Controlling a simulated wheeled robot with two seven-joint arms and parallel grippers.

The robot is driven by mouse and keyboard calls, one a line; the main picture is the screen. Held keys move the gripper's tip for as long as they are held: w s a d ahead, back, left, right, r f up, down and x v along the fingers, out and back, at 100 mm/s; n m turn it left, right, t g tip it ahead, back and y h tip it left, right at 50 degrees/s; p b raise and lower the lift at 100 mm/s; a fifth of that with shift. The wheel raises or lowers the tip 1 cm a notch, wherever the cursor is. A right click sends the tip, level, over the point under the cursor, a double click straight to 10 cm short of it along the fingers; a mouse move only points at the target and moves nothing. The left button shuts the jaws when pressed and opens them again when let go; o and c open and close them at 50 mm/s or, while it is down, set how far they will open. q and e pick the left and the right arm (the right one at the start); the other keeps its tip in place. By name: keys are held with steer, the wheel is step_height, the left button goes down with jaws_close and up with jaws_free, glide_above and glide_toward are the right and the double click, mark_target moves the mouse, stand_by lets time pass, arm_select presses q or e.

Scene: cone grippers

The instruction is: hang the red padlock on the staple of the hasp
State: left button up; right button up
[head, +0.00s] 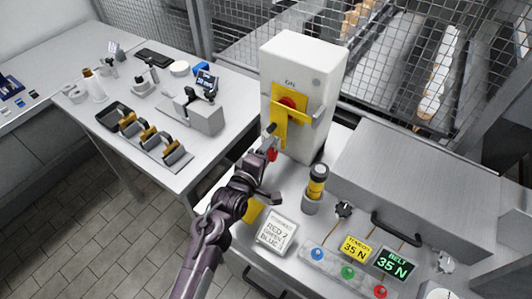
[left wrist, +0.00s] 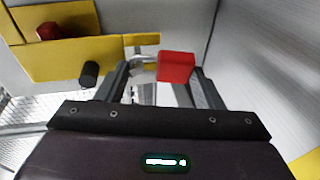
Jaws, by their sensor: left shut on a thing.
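The red padlock (head: 272,155) is held in my left gripper (head: 267,149), close in front of the white cabinet. In the left wrist view its red body (left wrist: 177,66) sits near the right finger, with the pale shackle (left wrist: 143,70) to its left between the fingers. The yellow hasp (head: 280,128) is on the cabinet's front, just above and beyond the gripper. In the left wrist view yellow plates (left wrist: 60,58) fill the upper left, with a black-ended handle beside the left finger. I cannot make out the staple clearly or whether the shackle touches it. My right gripper is out of view.
The white cabinet (head: 298,70) carries a red knob (head: 289,103). A yellow-black cylinder (head: 317,182) in a holder, a label plate (head: 277,233) and a grey box (head: 440,165) stand nearby.

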arm_select(q)
steer(key=o, duration=1.2)
